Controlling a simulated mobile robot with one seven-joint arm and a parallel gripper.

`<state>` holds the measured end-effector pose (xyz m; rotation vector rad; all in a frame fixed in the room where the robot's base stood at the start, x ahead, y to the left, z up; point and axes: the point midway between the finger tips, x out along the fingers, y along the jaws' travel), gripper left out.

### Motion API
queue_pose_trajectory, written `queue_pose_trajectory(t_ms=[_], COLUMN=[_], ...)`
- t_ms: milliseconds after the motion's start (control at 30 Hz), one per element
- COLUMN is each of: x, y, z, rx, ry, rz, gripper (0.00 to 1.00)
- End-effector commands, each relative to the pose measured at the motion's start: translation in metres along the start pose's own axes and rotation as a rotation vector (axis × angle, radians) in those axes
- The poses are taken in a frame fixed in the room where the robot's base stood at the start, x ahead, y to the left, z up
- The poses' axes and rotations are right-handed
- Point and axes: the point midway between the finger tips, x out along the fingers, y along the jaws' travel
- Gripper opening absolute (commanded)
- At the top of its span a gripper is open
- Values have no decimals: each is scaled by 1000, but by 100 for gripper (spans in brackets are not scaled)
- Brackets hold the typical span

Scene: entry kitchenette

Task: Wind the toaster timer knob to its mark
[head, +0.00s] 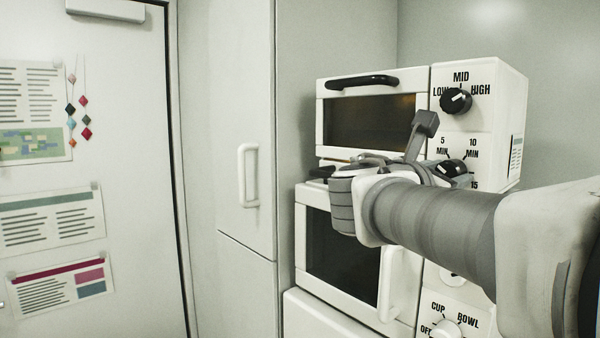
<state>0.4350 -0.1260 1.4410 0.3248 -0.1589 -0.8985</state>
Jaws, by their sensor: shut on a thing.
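The white toaster oven (442,76) stands at the right, its dark glass door shut. Its black timer knob (452,167) sits on the lower right panel, with marks 5 MIN, 10 MIN and 15 around it. My gripper (456,177) is at this knob and shut on it. The gripper and wrist hide the knob's lower part, some of the dial and the left of the panel. I cannot tell exactly which mark the knob's pointer faces.
A black heat knob (456,101) marked LOW, MID, HIGH is above the timer. A second appliance (340,248) with a dark door is below, with a CUP/BOWL dial (448,329). A tall cabinet (228,130) and a door with papers (90,250) are left.

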Motion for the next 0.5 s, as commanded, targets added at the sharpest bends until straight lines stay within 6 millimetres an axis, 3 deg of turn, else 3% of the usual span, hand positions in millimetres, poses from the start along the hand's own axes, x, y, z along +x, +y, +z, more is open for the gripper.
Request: queue_pose_trajectory(t_ms=[500], x=[1], y=[-2], z=[-1], rx=[57], ry=[-2], rz=[-4], gripper=[0])
